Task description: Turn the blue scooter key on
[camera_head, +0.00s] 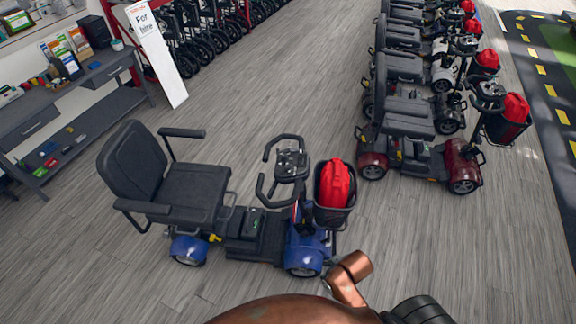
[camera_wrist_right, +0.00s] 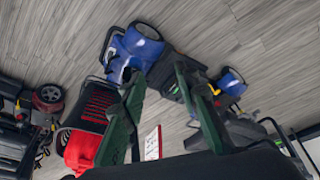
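The blue scooter (camera_head: 262,238) stands left of centre in the head view, its seat to the left and its front to the right. Its steering console (camera_head: 291,163) with black loop handlebars faces up. The key is too small to make out. The scooter also shows upside down in the right wrist view, with a blue fender (camera_wrist_right: 138,47). My right gripper (camera_wrist_right: 160,72) is open in the wrist view, its two dark green fingers apart with nothing seen between them. It appears away from the console. My left gripper is not in view.
A black front basket holds a red bag (camera_head: 334,184) beside the console. A row of scooters, the nearest a red scooter (camera_head: 465,168), stands at the right. A grey workbench (camera_head: 75,95) and a "For" sign (camera_head: 155,50) are at the left. Floor between is clear.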

